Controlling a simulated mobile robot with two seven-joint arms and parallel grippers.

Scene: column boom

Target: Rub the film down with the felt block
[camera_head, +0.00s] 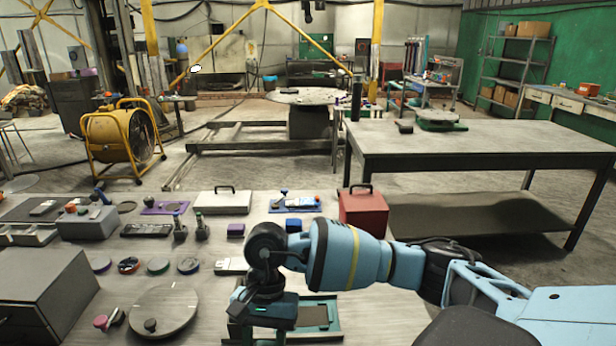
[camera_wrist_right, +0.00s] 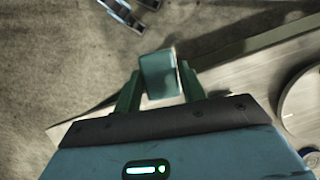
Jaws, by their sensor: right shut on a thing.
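My right gripper (camera_wrist_right: 160,84) is shut on a grey-green block (camera_wrist_right: 158,70), which I take to be the felt block. The block sits between the two dark green fingers, and in the right wrist view the bench edge and floor lie behind it. In the head view my right wrist hangs over the front of the bench and hides the fingers and the block. A green-framed panel (camera_head: 326,328) lies on the bench beside and partly behind my wrist. I cannot tell whether the film is on it. My left gripper is not in view.
The bench holds a round plate (camera_head: 172,306) with a small knob, a grey cabinet (camera_head: 40,290), several round discs, a red box (camera_head: 363,212) and a white case (camera_head: 221,203). A larger table (camera_head: 480,140) stands behind at right. A yellow fan (camera_head: 120,137) stands on the floor.

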